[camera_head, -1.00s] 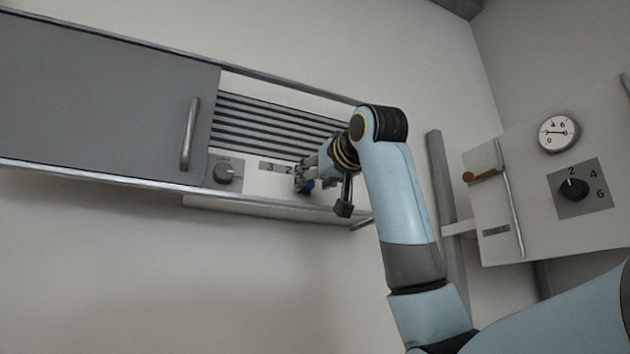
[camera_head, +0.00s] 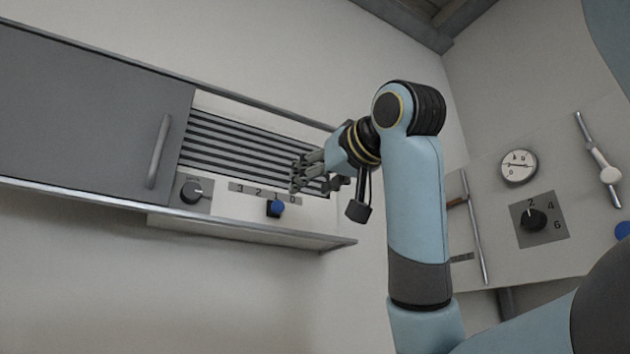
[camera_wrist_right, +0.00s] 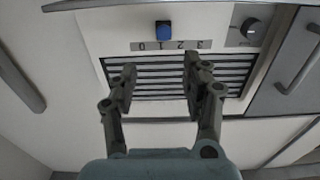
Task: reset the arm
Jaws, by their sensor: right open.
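My right gripper (camera_head: 300,178) is in front of the slatted vent panel (camera_head: 240,147) in the head view. In the right wrist view the gripper (camera_wrist_right: 155,85) is open, with nothing between its fingers. A blue slider knob (camera_head: 276,208) sits below the number scale (camera_head: 262,193), near the 1. In the wrist view the blue knob (camera_wrist_right: 164,31) is beyond the fingertips, apart from them. My left gripper is not in view.
A dark round dial (camera_head: 192,191) is left of the scale, beside a grey cabinet door (camera_head: 85,110) with a bar handle (camera_head: 159,152). At right a wall panel carries a gauge (camera_head: 519,167) and a numbered dial (camera_head: 534,220).

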